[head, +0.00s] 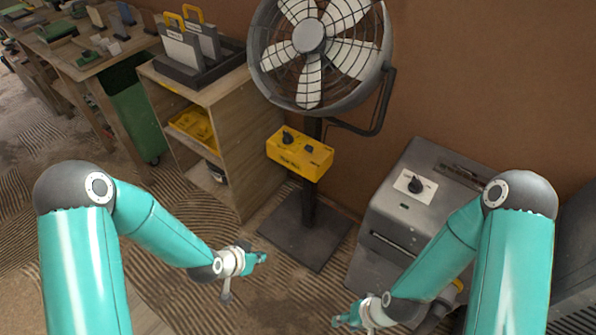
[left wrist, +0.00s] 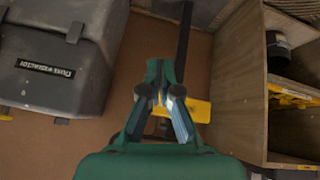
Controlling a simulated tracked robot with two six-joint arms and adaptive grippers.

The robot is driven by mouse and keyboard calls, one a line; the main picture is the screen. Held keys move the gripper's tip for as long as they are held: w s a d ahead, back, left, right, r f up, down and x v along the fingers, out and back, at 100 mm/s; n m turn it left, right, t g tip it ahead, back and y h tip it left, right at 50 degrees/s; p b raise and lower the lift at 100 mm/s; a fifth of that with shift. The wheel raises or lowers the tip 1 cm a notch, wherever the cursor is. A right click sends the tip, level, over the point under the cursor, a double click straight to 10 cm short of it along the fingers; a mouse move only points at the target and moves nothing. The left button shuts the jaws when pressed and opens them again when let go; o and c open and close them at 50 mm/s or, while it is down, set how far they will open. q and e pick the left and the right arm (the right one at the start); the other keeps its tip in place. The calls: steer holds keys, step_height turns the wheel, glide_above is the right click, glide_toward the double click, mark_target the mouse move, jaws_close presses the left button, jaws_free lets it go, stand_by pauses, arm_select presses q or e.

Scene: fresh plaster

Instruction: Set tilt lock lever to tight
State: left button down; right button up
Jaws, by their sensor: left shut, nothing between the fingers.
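A grey pedestal fan (head: 308,38) stands against the brown wall. A yellow box (head: 300,153) on its post (head: 313,128) carries a black knob or lever at the left and a smaller dark control at the right. Its label is too small to read, so I cannot tell which control is the tilt lock lever or how it is set. My left gripper (head: 262,257) is shut and empty, low in front of the fan base (head: 305,235). In the left wrist view its fingers (left wrist: 160,68) partly cover the yellow box (left wrist: 198,110). My right gripper (head: 342,321) is at the lower edge; its opening is unclear.
A grey machine (head: 423,215) with a black knob stands to the right of the fan. A wooden shelf unit (head: 228,120) with yellow bins (head: 193,127) stands to the left. A workbench (head: 85,60) and a green bin (head: 137,115) are farther left. The floor between is open.

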arm_select(q)
steer(key=w+f+m+t+b, duration=0.3)
steer(key=w+m+b, duration=0.2)
steer(key=w+b, duration=0.3)
steer(key=w+d+r+m+t+h+b, duration=0.2)
steer(key=w+r+m+t+h+b, duration=0.1)
steer(key=w+m+b, duration=0.3)
steer(key=w+d+r+m+t+h+b, duration=0.1)
steer(key=w+r+m+t+h+b, duration=0.2)
steer(key=w+r+m+b, duration=0.2)
steer(key=w+m+b, duration=0.2)
steer(key=m+b, duration=0.2)
steer(key=b, duration=0.1)
steer(key=shift+d+b, duration=0.35)
arm_select(e)
step_height(320, 180, down, 28)
arm_select(q)
steer(key=shift+w+d, duration=0.1)
steer(key=shift+w, duration=0.1)
glide_toward(307, 150)
steer(key=x, duration=0.7)
steer(key=shift+w+d+f, duration=0.1)
steer(key=shift+w+f, duration=0.05)
arm_select(e)
steer(key=shift+f, duration=0.15)
